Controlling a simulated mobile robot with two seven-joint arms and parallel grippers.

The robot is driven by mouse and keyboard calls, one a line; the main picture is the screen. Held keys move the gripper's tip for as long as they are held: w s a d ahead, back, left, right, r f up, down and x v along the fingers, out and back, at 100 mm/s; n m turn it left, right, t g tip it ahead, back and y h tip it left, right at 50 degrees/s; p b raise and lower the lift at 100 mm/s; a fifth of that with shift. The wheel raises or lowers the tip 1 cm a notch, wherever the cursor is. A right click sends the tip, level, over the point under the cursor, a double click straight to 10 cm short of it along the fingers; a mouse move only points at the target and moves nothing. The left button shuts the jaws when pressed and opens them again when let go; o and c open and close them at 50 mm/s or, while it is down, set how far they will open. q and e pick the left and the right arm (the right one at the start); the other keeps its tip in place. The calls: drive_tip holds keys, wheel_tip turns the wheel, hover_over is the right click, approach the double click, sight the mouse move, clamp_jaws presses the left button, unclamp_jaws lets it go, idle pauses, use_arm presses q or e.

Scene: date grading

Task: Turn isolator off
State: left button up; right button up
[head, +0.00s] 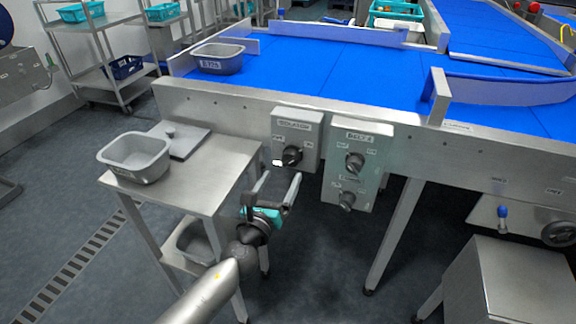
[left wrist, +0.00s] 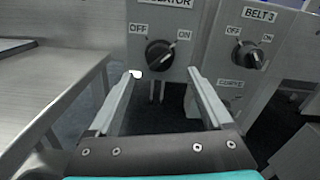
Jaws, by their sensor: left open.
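The isolator box (head: 296,137) is a grey box on the front of the conveyor frame in the head view. Its black rotary knob (head: 292,156) sits below the label, between OFF and ON marks. In the left wrist view the knob (left wrist: 159,54) shows straight ahead, with OFF on its left and ON on its right; its exact setting is hard to tell. My left gripper (head: 278,178) is open and empty, just below and in front of the box. Its two fingers (left wrist: 162,75) point at the box, with the knob between and beyond them. My right gripper is out of view.
The BELT 3 box (head: 372,138) with two knobs hangs close to the right of the isolator. A steel side table (head: 198,190) with a grey tub (head: 135,160) stands to the left. The blue conveyor (head: 300,62) lies above and behind.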

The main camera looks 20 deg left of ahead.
sight(289, 164)
use_arm(q)
drive_tip(key=w+b, duration=0.1)
drive_tip(key=w, duration=0.4)
drive_tip(key=shift+d, duration=0.1)
drive_tip(key=shift+w, duration=0.5)
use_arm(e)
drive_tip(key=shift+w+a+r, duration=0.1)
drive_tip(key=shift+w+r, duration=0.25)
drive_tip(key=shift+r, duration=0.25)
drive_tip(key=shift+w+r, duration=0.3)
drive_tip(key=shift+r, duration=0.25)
use_arm(q)
clamp_jaws()
